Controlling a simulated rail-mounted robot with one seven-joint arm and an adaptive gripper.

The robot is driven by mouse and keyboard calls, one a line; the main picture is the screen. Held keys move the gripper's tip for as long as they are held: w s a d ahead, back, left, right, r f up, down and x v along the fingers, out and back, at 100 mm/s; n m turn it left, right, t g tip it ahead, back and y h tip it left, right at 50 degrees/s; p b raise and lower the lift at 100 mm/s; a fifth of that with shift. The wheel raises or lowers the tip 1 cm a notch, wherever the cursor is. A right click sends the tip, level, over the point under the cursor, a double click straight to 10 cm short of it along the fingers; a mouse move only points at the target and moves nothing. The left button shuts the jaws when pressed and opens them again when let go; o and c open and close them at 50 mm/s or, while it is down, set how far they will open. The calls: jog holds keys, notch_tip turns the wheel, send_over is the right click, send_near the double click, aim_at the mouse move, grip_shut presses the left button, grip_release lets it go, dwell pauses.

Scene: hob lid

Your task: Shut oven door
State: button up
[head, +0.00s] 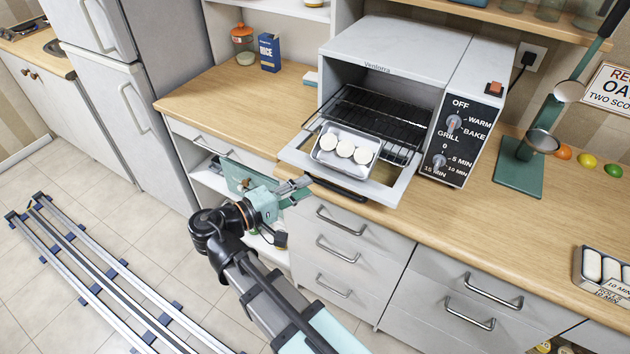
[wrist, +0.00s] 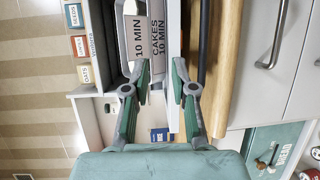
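The oven (head: 395,48) stands on the wooden counter with its door (head: 393,193) folded down open. A dark handle (head: 338,190) runs along the door's front edge. A metal tray (head: 345,172) with three white round pieces sits at the oven mouth, over the door and in front of the wire rack (head: 385,118). My gripper (head: 303,183) is at the door's left front corner. In the wrist view my gripper (wrist: 160,50) has its fingers spread wide, with the door's pale side (wrist: 174,70) and the labelled tray between them in the picture. I cannot tell whether a finger touches the door.
A knob panel (head: 462,135) is on the oven's right. A green stand (head: 520,170) with a ladle is further right, near several fruits and another tray (head: 603,268). A jar (head: 243,45) and a blue rice box (head: 269,52) stand back left. Drawers with handles lie below the counter.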

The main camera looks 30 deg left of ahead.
jog(key=shift+s+a, duration=0.2)
jog(key=shift+s, duration=0.2)
